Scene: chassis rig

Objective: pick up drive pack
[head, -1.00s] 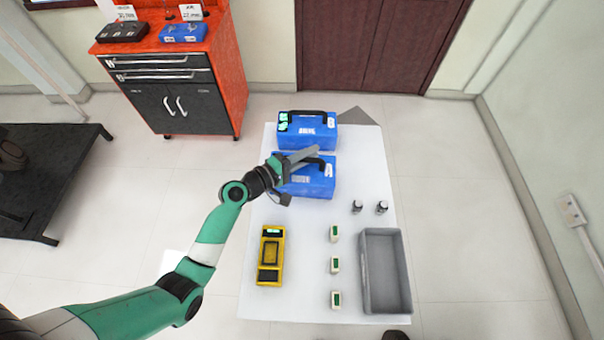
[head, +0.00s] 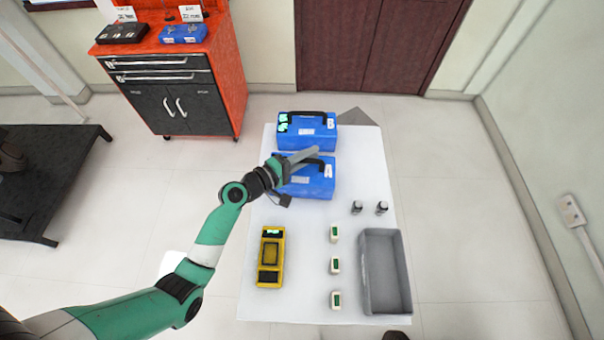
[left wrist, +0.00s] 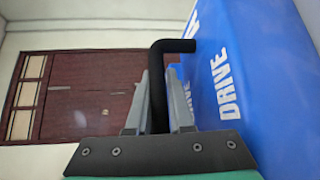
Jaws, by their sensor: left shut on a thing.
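Two blue packs with black handles stand on the white table (head: 303,225). The nearer drive pack (head: 318,184) is marked A; the farther one (head: 318,137) is marked B. My left gripper (head: 308,157) is at the nearer pack's handle. In the left wrist view the fingers of my left gripper (left wrist: 160,98) are shut around the black handle (left wrist: 172,46), beside the blue pack (left wrist: 250,70) with "DRIVE" lettering. In the head view I cannot tell whether the pack is off the table. My right gripper is not in view.
A yellow meter (head: 271,257), several small white-and-green parts (head: 335,265), two small dark cylinders (head: 357,207) and an empty grey bin (head: 386,271) are on the table. A red cabinet (head: 222,75) stands at the back left; a dark platform (head: 60,185) is at the left.

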